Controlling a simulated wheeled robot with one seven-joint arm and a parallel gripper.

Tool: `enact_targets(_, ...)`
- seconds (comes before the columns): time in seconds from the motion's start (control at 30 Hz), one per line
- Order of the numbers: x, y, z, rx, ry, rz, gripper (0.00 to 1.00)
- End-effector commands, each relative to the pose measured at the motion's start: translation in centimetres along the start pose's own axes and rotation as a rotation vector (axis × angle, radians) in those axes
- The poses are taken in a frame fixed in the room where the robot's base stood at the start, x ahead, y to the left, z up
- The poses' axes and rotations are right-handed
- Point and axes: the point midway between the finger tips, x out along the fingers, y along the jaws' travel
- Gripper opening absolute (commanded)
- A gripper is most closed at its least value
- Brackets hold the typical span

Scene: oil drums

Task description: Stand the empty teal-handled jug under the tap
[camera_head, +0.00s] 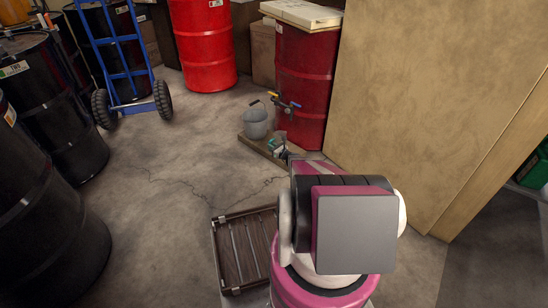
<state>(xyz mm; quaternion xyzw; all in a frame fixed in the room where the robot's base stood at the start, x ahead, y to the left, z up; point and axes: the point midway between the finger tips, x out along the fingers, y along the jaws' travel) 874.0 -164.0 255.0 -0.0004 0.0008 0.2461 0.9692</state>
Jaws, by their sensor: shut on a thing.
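The tap (285,102) sticks out from the side of the dark red drum (307,85), with small yellow and blue parts showing. My gripper (284,152) is small and partly hidden behind my own arm. It is shut on a small grey object with a teal part, which looks like the teal-handled jug (279,138). The jug is low in front of the drum, below the tap in the picture and nearer to me. I cannot tell whether it touches the board under it or whether it is empty.
A grey bucket (255,124) stands on a low wooden board (252,143), left of the jug. A slatted wooden rack (233,252) lies nearer. A tall tan panel (430,100) closes off the right. Black drums (50,105) and a blue hand truck (125,75) stand left. The middle floor is clear.

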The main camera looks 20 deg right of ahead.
Motion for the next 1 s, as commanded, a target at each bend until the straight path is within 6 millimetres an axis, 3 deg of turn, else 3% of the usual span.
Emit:
enact_targets(0.03, 0.4, -0.9, -2.7, 0.002, 0.001, -0.014, 0.0)
enact_targets(0.1, 0.4, -1.4, -5.1, 0.002, 0.001, -0.032, 0.0)
enact_targets(0.3, 0.1, -2.0, -8.8, 0.0, -0.001, -0.06, 0.0)
enact_targets(0.67, 0.4, -2.9, -9.4, -0.001, -0.001, -0.065, 0.0)
enact_targets(1.0, 1.4, -5.4, -9.4, 0.0, -0.002, -0.065, 0.0)
